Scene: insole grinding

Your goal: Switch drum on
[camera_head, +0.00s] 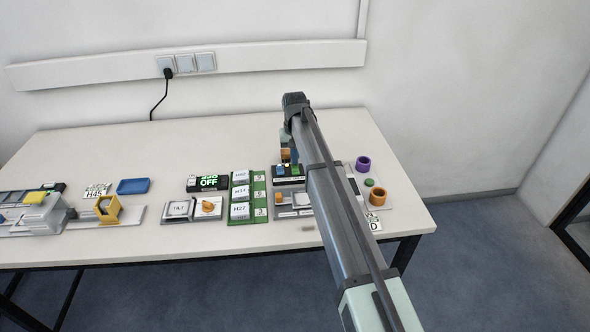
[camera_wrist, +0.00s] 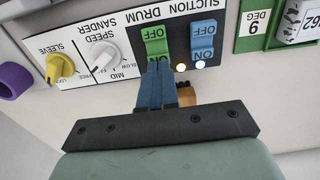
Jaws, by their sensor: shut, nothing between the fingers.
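The sander's control panel (camera_wrist: 128,34) fills the upper part of the wrist view, with its lettering turned over. It carries a green rocker switch (camera_wrist: 155,40) and a blue rocker switch (camera_wrist: 203,38), both marked OFF and ON, near the words SUCTION and DRUM. My gripper (camera_wrist: 160,66) is shut and empty. Its fingertips are at the ON end of the green switch and partly cover it; I cannot tell whether they touch it. Two small bright lamps (camera_wrist: 181,67) (camera_wrist: 200,64) show just right of the fingertips. In the head view my arm hides part of the sander station.
A white speed knob (camera_wrist: 103,54) and a yellow sleeve knob (camera_wrist: 60,66) sit left of the switches. Purple (camera_head: 363,163) and orange (camera_head: 377,195) rings stand right of my arm. A green card rack (camera_head: 257,198) is to its left. The table's back left is clear.

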